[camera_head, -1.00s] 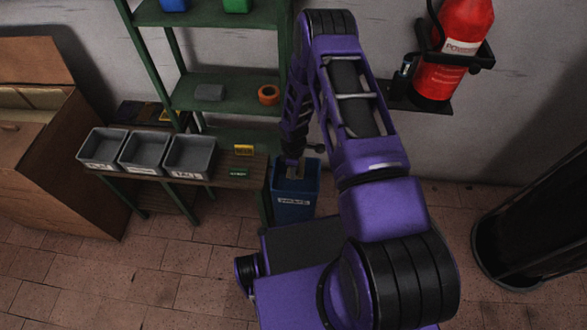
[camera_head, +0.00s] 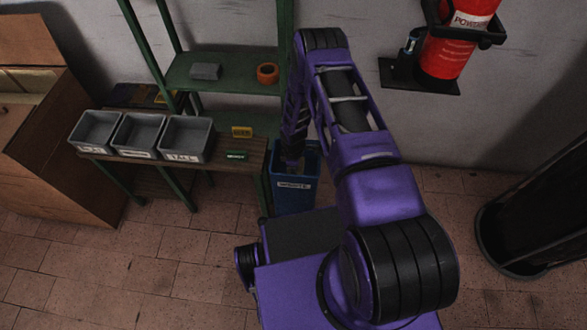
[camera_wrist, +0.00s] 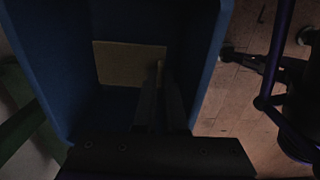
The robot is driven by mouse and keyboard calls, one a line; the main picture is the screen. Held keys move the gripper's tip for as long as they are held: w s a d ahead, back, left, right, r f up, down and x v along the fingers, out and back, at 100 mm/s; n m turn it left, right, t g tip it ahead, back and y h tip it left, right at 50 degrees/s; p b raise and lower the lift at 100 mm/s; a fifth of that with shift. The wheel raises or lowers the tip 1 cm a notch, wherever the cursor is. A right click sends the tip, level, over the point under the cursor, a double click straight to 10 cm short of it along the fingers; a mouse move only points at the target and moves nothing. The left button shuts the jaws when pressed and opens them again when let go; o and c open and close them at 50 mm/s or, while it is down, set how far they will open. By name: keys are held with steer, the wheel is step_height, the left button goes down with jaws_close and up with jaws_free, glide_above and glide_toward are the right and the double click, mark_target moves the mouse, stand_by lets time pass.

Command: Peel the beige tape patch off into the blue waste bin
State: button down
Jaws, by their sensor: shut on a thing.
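The blue waste bin (camera_head: 296,193) stands on the floor beside the wooden bench, its label facing me. My gripper (camera_wrist: 160,74) is shut on the beige tape patch (camera_wrist: 125,63) and reaches down inside the bin, whose blue wall (camera_wrist: 52,60) surrounds it in the wrist view. The patch looks flat and dim in the dark bin, its right end by my fingertips. I cannot tell whether it touches the bin's wall or floor. In the head view, my wrist is at the bin's mouth and the fingertips are hidden.
A green shelf (camera_head: 222,82) stands behind. A fire extinguisher (camera_head: 450,50) hangs at the right. Floor is open at front left.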

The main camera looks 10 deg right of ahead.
steer(key=shift+f+b, duration=0.35)
steer(key=shift+f, duration=0.6)
steer(key=c, duration=0.5)
jaws_free()
steer(key=shift+s, duration=0.15)
steer(key=shift+s+a, duration=0.1)
steer(key=shift+s, duration=0.05)
steer(key=shift+c, duration=0.5)
steer(key=shift+r, duration=0.2)
steer(key=shift+c, duration=0.3)
steer(key=shift+o, duration=0.8)
steer(key=shift+r+p, duration=1.9)
steer(key=shift+r, duration=1.4)
